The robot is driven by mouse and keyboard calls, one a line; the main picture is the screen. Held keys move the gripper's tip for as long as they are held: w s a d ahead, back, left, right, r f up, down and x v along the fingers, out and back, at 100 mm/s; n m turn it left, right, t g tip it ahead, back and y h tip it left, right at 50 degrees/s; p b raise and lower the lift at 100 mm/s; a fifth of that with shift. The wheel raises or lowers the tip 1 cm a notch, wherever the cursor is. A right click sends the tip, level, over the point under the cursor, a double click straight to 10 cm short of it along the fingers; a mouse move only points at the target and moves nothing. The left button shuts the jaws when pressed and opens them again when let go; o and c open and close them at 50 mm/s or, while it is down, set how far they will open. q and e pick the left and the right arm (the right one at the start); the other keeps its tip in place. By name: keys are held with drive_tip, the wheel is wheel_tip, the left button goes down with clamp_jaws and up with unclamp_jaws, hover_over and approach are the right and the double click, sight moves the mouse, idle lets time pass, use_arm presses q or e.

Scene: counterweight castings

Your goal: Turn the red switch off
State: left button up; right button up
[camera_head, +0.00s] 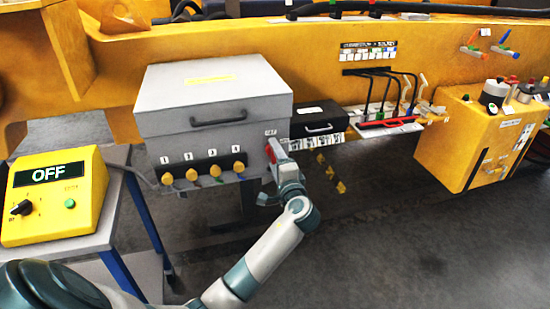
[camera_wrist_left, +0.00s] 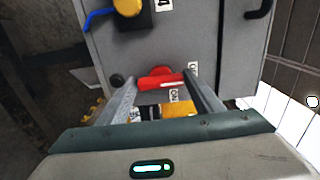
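The red switch (camera_head: 269,153) sits on the right end of the front of a grey box (camera_head: 215,93), mostly hidden by my left gripper in the head view. In the left wrist view the red switch (camera_wrist_left: 160,79) has its handle lying across the picture, with small white labels beside and below it. My left gripper (camera_head: 277,150) is at the switch. In the wrist view its two fingers (camera_wrist_left: 160,86) stand apart, one on each side of the red handle. I cannot tell whether they touch it. My right gripper is not in view.
Several yellow knobs (camera_head: 204,173) line the box front, left of the switch. A small black box (camera_head: 318,122) stands close on the right. A yellow control box (camera_head: 55,195) showing OFF stands on a table at left. Open floor (camera_head: 400,230) lies at lower right.

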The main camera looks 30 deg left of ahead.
use_arm(q)
drive_tip(key=shift+o, duration=1.2)
drive_tip(key=shift+d, duration=0.1)
